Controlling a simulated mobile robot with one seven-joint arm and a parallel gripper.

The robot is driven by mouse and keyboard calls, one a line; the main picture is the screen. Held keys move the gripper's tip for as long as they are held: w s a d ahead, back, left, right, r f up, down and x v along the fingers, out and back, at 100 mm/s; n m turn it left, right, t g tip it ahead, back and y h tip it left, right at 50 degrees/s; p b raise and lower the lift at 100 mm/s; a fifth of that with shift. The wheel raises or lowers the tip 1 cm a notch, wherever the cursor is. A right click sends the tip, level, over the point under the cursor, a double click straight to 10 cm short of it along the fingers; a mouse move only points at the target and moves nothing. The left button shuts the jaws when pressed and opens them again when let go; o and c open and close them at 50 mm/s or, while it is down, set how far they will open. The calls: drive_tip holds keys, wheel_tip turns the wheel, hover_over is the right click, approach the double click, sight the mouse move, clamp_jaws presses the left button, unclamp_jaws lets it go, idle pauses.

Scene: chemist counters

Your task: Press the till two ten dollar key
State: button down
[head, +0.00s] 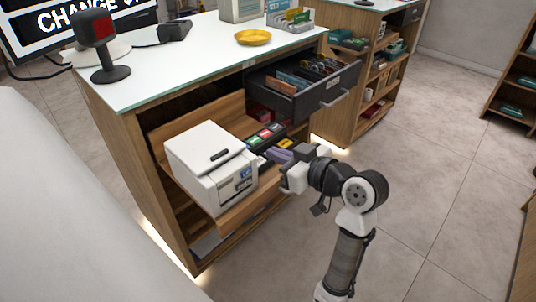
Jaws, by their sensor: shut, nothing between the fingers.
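A dark key panel (257,142) with red, green and other coloured keys sits on the wooden shelf under the counter. Its key labels are too small to read, so I cannot tell which key is the ten dollar one. A purple piece (279,155) shows at the panel's right end, close to my gripper. My gripper (286,181) is shut and empty, at the right front of the panel. I cannot tell whether it touches anything. The wrist may hide part of the panel's right end.
A white printer-like box (210,165) stands left of the panel. An open black drawer (310,88) juts out above it. The glass-topped counter (195,65) carries a yellow dish (253,38) and a dark scanner stand (103,45). The floor to the right is clear.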

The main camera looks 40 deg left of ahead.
drive_tip(key=v, duration=0.5)
drive_tip(key=shift+d+r, duration=0.2)
drive_tip(key=shift+r, duration=0.05)
idle(0.5)
